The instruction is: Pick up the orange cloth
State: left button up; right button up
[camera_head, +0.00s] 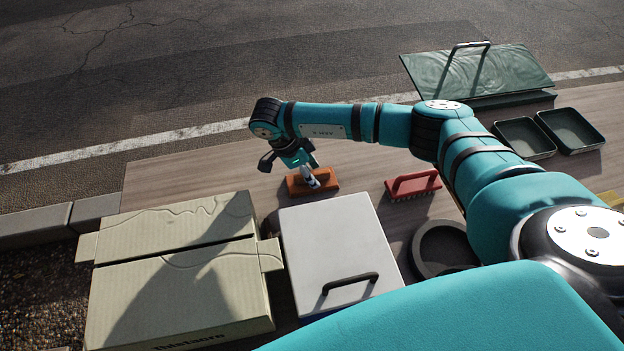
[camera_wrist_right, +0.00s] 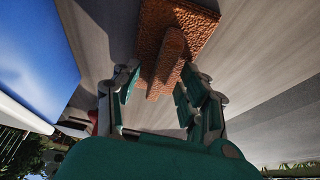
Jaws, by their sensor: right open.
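The orange cloth (camera_head: 297,187) looks like a flat rectangular orange-brown pad and lies on the wooden surface behind the white box. In the right wrist view the cloth (camera_wrist_right: 196,22) has a rough texture and a raised bar (camera_wrist_right: 170,58) that points toward my right gripper. My right gripper (camera_head: 313,178) is right over the pad. In the wrist view its fingers (camera_wrist_right: 160,88) are open, one on each side of the bar. I cannot tell whether they touch it. My left gripper is not in view.
A white box with a black handle (camera_head: 327,225) stands in front of the cloth, beside a cardboard box (camera_head: 180,285). A red brush (camera_head: 412,186) lies to the right. Two dark trays (camera_head: 524,138) and a green lidded box (camera_head: 480,72) are farther right. Bare wood (camera_head: 200,170) lies left of the cloth.

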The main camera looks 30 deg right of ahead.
grip_shut()
jog(key=shift+r, duration=0.1)
jog(key=shift+w+r, duration=0.1)
jog(key=shift+r, duration=0.2)
notch_tip(320, 180, up, 9)
jog(key=b, duration=0.1)
jog(key=shift+r+b, duration=0.2)
jog(key=shift+b, duration=0.2)
